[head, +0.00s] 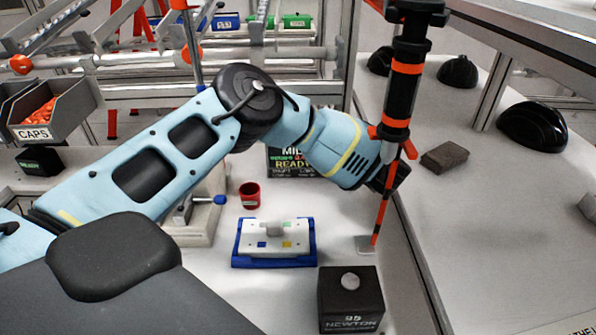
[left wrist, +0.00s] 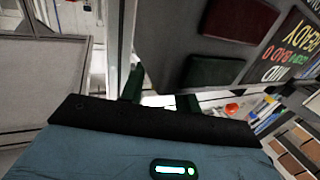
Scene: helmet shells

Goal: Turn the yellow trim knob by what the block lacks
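A dark block (head: 350,302) marked "95 NEWTON", with a pale round knob on top, stands at the front in the head view. I cannot make out a distinct yellow trim knob. My right gripper is not in view.
A red cup (head: 249,195) stands behind the blue tray. A dark display (head: 288,165) with "READY" is partly hidden by my arm. A caps bin (head: 35,116) is at the left. Black helmet shells (head: 533,126) and a dark block (head: 444,157) lie on the right-hand bench.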

